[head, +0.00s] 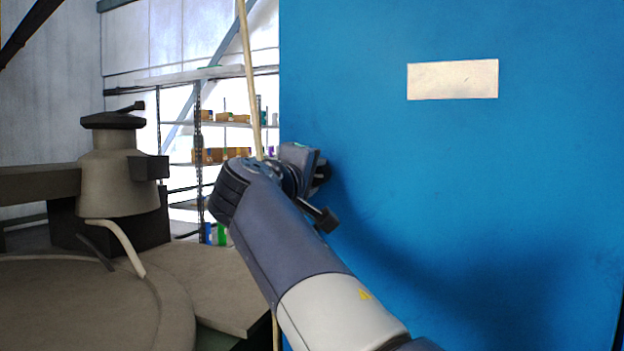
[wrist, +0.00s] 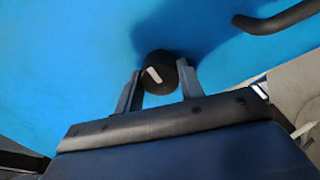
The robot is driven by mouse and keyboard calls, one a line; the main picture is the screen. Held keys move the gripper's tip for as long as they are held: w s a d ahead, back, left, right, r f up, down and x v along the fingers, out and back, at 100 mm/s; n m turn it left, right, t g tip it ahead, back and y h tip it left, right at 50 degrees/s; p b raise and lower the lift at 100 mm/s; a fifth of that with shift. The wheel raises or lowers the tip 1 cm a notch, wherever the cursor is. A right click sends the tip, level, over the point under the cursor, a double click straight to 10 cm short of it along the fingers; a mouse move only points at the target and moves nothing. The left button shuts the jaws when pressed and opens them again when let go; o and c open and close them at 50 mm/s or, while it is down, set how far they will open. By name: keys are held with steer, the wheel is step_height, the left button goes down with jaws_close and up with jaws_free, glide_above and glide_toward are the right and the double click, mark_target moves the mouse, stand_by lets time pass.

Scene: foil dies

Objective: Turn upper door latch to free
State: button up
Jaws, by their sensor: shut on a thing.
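A blue door or panel (head: 450,200) fills the right of the head view and most of the wrist view. A round black latch knob (wrist: 166,86) with a white pointer mark sits on it. The mark is slanted in the wrist view. My gripper (wrist: 160,90) has one finger on each side of the knob and is shut on it. In the head view my gripper (head: 318,170) is against the blue panel near its left edge, and the knob is mostly hidden behind it.
A dark curved handle (wrist: 279,18) projects at the top right of the wrist view. A blank pale label (head: 452,79) is on the panel. A grey-brown machine (head: 118,180) stands at left, with shelves of boxes (head: 222,155) behind.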

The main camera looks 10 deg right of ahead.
steer(key=o, duration=1)
steer(key=shift+s, duration=0.1)
steer(key=b+v, duration=0.1)
steer(key=v, duration=0.9)
steer(key=shift+s+a+b, duration=0.2)
steer(key=shift+s+b, duration=0.05)
steer(key=shift+b, duration=0.05)
steer(key=p+x, duration=0.1)
steer(key=x, duration=1)
steer(key=shift+p, duration=0.35)
steer(key=shift+s+a, duration=0.1)
